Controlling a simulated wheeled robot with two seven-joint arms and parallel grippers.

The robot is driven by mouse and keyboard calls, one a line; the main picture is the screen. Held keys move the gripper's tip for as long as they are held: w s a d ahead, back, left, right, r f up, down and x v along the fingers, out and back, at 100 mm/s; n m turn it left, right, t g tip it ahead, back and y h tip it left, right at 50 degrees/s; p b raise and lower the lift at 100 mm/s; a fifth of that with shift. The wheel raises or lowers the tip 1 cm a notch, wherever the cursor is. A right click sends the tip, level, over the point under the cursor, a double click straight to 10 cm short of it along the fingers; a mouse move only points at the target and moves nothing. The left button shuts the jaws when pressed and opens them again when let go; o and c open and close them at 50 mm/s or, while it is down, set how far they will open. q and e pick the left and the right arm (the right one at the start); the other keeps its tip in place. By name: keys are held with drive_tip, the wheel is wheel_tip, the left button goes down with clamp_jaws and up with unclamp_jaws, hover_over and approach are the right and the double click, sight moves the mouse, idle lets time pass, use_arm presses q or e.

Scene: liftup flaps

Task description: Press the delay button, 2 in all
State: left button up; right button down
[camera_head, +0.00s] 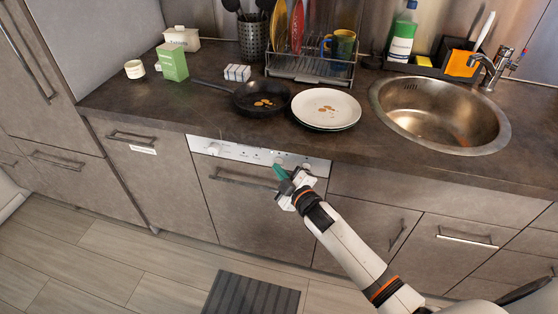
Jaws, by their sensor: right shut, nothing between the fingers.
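A white control panel (231,150) runs along the top of the dishwasher front, just under the counter edge. It carries a round knob (213,149) at its left end and several small dark marks or buttons. I cannot tell which one is the delay button; labels are too small to read. My right gripper (280,172) is shut and empty, with its teal fingertips at the lower edge of the panel, right of its middle. I cannot tell whether they touch it. The gripper and wrist hide part of the panel's right side. My left gripper is not in view.
A dishwasher handle (240,181) lies just below the panel, partly behind the gripper. The counter above holds a pan (250,100), white plates (325,108), a dish rack (310,70) and a sink (440,112). A dark mat (250,295) lies on the floor.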

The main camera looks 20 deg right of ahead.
drive_tip(key=shift+s+a+p, duration=0.4)
drive_tip(key=shift+s+a, duration=0.3)
drive_tip(key=shift+s, duration=0.35)
drive_tip(key=shift+s+a+p, duration=0.4)
drive_tip(key=shift+s+a, duration=0.3)
drive_tip(key=shift+s, duration=0.3)
idle(1.1)
drive_tip(key=s+a, duration=0.1)
drive_tip(key=s+a+p, duration=0.1)
drive_tip(key=s, duration=0.1)
drive_tip(key=shift+s+a+p, duration=0.1)
drive_tip(key=shift+p, duration=0.2)
